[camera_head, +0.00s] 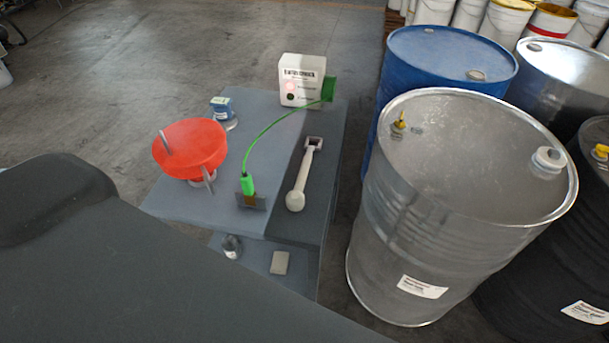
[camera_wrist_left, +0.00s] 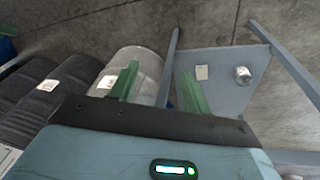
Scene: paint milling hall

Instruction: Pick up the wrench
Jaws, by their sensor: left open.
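The wrench (camera_head: 302,178) is a pale, long-handled tool with a square open head at the far end and a rounded knob at the near end. It lies on the dark strip along the right side of the grey table (camera_head: 185,205) in the head view. My left gripper (camera_wrist_left: 160,88) shows in the left wrist view as two green fingers spread apart with nothing between them. The wrench does not show in that view. The left gripper is not visible in the head view, so its distance to the wrench is unclear. My right gripper is in neither view.
A red round piece with metal pins (camera_head: 190,148), a small jar (camera_head: 223,113) and a white box (camera_head: 302,80) with a green cable stand on the table. A lower shelf (camera_wrist_left: 225,75) holds small items. A steel drum (camera_head: 440,210) and a blue drum (camera_head: 440,55) stand close right.

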